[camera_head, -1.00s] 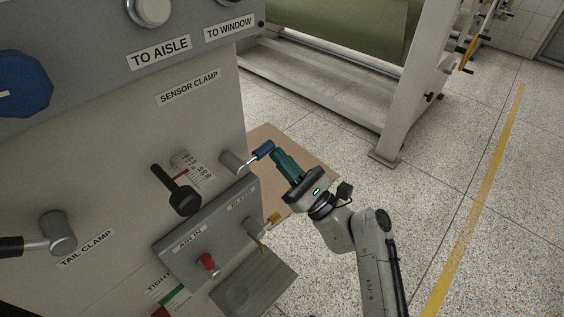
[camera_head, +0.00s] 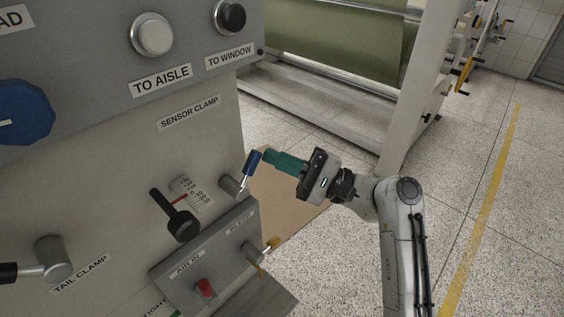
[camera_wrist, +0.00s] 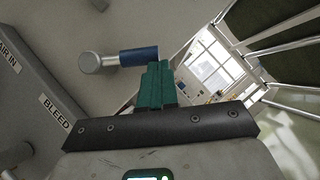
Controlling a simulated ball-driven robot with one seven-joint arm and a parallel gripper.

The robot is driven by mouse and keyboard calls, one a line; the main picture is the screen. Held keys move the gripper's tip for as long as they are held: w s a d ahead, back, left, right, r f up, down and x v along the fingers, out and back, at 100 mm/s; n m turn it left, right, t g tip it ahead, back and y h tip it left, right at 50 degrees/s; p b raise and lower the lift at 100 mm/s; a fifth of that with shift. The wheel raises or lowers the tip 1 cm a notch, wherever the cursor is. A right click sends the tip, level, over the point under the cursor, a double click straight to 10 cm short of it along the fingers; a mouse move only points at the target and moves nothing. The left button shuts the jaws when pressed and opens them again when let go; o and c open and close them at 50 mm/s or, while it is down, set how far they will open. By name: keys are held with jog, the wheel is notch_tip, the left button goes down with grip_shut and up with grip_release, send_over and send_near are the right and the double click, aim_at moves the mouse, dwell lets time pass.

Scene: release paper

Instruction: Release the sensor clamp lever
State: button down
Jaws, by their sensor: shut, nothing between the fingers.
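The sensor clamp lever has a blue handle (camera_head: 251,162) on a thin metal rod, coming from a grey round hub (camera_head: 231,185) on the beige panel below the SENSOR CLAMP label (camera_head: 188,113). In the head view the handle points steeply up, leaning slightly right. My gripper (camera_head: 267,158) has green fingers, shut and empty, at the right side of the handle. In the wrist view the fingertips (camera_wrist: 159,66) meet the right end of the blue handle (camera_wrist: 140,56). They look touching or very nearly so; the handle is not between them.
Below the lever, the grey AIR IN/BLEED box (camera_head: 208,245) juts out with a red knob (camera_head: 206,288) and a brass valve (camera_head: 271,244). A black gauge lever (camera_head: 177,215) is to the left. The floor (camera_head: 455,150) to the right is open.

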aim_at(258, 157)
jog(key=r+n, duration=0.1)
jog(key=s+a+r+n+g+h+p, duration=0.1)
jog(key=n, duration=0.1)
jog(key=shift+s+r+p, duration=0.15)
jog(key=shift+p, duration=0.15)
jog(key=shift+s+a+r+n+g+h+p, duration=0.35)
jog(key=shift+s+a+n+h+p, duration=0.25)
jog(key=shift+n, duration=0.5)
jog(key=shift+s+a+r+n+g+h+p, duration=0.25)
jog(key=shift+s+a+r+n+h+p, duration=0.15)
jog(key=shift+s+n+h+p, duration=0.45)
jog(key=shift+w+n, duration=0.2)
jog(key=shift+n, duration=0.05)
jog(key=shift+w, duration=0.1)
